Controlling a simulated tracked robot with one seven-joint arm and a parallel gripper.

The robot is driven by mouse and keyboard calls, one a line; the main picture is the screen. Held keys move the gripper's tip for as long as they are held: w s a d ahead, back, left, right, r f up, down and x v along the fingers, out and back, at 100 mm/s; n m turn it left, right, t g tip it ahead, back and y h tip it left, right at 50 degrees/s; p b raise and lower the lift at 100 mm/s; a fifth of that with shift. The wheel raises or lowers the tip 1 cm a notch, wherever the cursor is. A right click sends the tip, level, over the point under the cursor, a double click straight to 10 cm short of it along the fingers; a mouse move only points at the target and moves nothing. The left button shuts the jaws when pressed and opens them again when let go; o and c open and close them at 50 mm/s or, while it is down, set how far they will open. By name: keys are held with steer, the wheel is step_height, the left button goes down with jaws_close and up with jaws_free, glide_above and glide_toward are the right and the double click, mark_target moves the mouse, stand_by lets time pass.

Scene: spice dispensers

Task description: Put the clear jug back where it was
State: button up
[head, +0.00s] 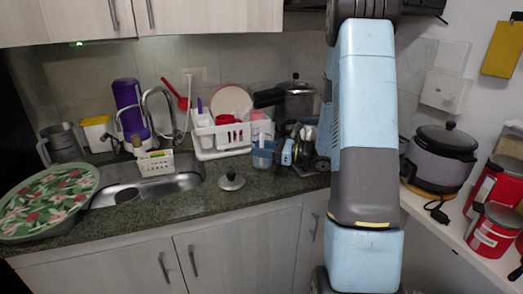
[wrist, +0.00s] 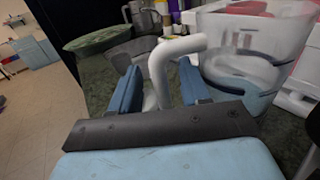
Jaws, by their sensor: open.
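The clear jug (wrist: 255,55) fills the upper right of the wrist view, with its pale handle (wrist: 158,75) toward me. My gripper (wrist: 160,90) is open, with one blue finger on each side of the handle and a visible gap on the left. In the head view the jug (head: 262,153) is small and see-through, at the counter by the dish rack. My gripper (head: 290,152) is just right of it there, partly hidden among clutter. I cannot tell whether the jug's base touches the counter.
A white dish rack (head: 207,152) with dishes stands behind the jug. A loose lid (head: 231,182) lies on the counter (head: 215,208) in front. A sink (head: 130,194) and a green floral tray (head: 50,203) are to the left. A dark pot (head: 298,100) stands behind.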

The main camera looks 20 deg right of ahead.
steer(key=v, duration=1.1)
steer(key=s+a+r+n+g+h, duration=0.2)
steer(key=s+a+r+n+g, duration=0.25)
steer(key=s+a+n, duration=0.2)
steer(key=s+a+r+n+g+h, duration=0.3)
steer(key=s+a+n+g, duration=0.25)
steer(key=s+a, duration=0.2)
steer(key=s+d+r+n+t+h, duration=0.1)
steer(key=s+r+n+t+h, duration=0.4)
steer(key=s+r+n+h, duration=0.3)
steer(key=shift+s+d+r+n+t+h, duration=0.25)
steer(key=shift+s+n+h, duration=0.8)
steer(key=shift+n, duration=1.25)
steer(key=shift+f, duration=0.15)
